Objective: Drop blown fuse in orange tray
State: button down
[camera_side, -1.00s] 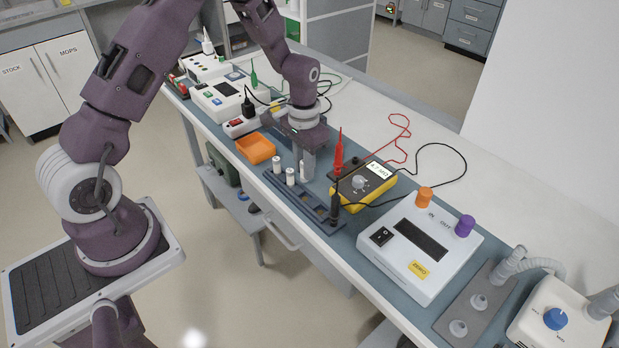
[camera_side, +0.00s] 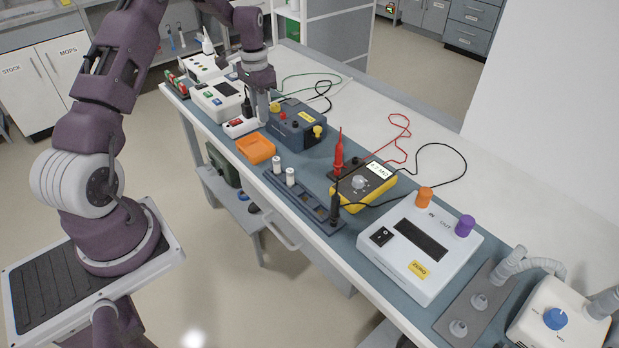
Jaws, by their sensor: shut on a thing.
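My gripper (camera_side: 263,107) points down, with its fingers shut on the fuse, which is small and mostly hidden between them. It is just behind the orange tray (camera_side: 267,156), between the white power strip and the dark blue box. The orange tray is a shallow open box near the bench's front edge, and I see nothing in it. Two white cylindrical fuses (camera_side: 291,177) stand upright at the left end of the dark fuse rack (camera_side: 314,208).
The dark blue box (camera_side: 297,127) with yellow knobs stands close right of my gripper. A white power strip (camera_side: 238,127) with a red switch lies at its left. A yellow multimeter (camera_side: 374,184) with red and black probes stands beyond the rack.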

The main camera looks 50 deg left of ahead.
jog(key=shift+s+a+f, duration=0.1)
jog(key=shift+a+f, duration=0.35)
jog(key=shift+f, duration=1.4)
jog(key=shift+s+a+f, duration=0.1)
jog(key=shift+a+f, duration=0.3)
jog(key=shift+f, duration=1.4)
jog(key=shift+s+a+f, duration=0.1)
jog(key=shift+a+f, duration=0.35)
jog(key=shift+f, duration=1.4)
jog(key=c, duration=1.2)
grip_release()
jog(key=shift+c, duration=0.2)
jog(key=shift+r, duration=0.1)
notch_tip(320, 180, up, 7)
